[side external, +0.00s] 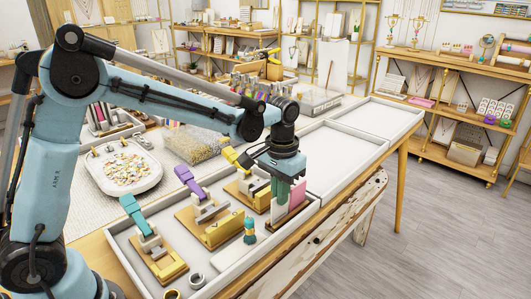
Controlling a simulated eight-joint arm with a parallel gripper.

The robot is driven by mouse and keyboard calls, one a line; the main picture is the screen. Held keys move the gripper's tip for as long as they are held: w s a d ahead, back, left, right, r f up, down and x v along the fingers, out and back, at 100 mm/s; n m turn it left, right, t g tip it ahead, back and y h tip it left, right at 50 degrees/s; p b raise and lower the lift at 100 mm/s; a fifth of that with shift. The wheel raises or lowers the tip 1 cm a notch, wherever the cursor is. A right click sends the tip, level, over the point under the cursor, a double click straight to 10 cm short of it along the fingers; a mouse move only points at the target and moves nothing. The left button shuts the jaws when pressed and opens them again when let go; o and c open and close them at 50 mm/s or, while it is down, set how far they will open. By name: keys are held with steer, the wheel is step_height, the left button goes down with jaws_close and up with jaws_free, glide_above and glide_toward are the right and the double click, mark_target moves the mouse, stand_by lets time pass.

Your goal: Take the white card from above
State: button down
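A white card (280,211) stands roughly upright in the front tray, directly below my gripper. A pink card (297,196) stands beside it on the right. My gripper (281,195) points down from above, with its greenish fingers at the top of the white card. The fingers overlap the cards in this view, so I cannot tell whether they are around the white card or only beside it. The gap between the fingers does not show clearly, and the far side of the cards is hidden.
The tray (119,241) also holds several wooden-based clamps with teal, purple and yellow handles, a teal-and-yellow tool (250,229) and metal rings (196,280). A dish of beads (126,170) stands behind at left. Empty white trays (345,150) lie to the right.

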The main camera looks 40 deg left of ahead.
steer(key=shift+r, duration=2.65)
